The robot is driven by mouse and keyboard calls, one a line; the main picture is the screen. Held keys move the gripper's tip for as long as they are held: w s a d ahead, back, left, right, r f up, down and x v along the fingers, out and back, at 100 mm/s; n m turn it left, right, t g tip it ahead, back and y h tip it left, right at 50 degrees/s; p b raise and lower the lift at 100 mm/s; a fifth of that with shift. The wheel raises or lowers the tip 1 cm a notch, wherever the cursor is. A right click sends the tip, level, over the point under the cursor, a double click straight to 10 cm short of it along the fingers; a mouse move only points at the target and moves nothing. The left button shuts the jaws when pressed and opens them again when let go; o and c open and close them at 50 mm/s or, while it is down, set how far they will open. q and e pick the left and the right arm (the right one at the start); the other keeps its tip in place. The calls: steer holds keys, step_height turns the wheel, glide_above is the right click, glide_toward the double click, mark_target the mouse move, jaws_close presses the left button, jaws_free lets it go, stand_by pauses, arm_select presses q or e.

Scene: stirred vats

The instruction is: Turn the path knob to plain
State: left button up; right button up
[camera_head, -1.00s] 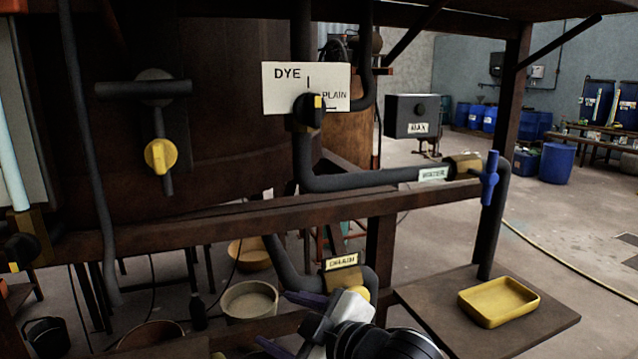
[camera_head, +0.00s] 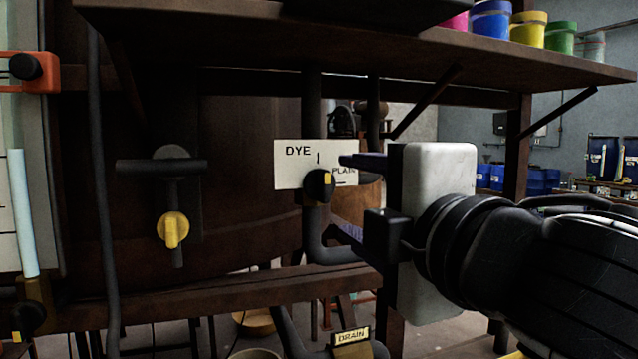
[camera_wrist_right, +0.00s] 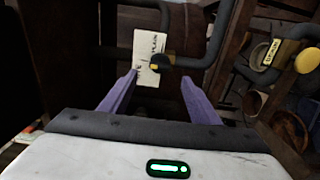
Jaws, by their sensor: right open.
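The path knob (camera_head: 317,186) is a round black knob with a yellow mark, on a pipe below a white plate (camera_head: 292,152) lettered DYE and PLAIN. The yellow mark looks upright, toward the vertical line beside DYE. My right gripper (camera_head: 343,193) is open and empty, just right of the knob, with its fingers pointing left. In the right wrist view the knob (camera_wrist_right: 160,62) lies ahead, between and beyond the purple fingertips (camera_wrist_right: 159,78). No contact shows. The gripper covers part of the plate's right side. My left gripper is not in view.
A yellow knob (camera_head: 173,230) on a dark valve is to the left. A wooden shelf (camera_head: 400,50) with coloured pots hangs above. A wooden rail (camera_head: 200,300) runs below, with a DRAIN label (camera_head: 351,336) beneath it. Dark pipes (camera_head: 312,110) run close around the path knob.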

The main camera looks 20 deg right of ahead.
mark_target(328, 188)
steer(key=w, duration=0.8)
steer(key=shift+w+a, duration=0.15)
steer(key=c, duration=1.1)
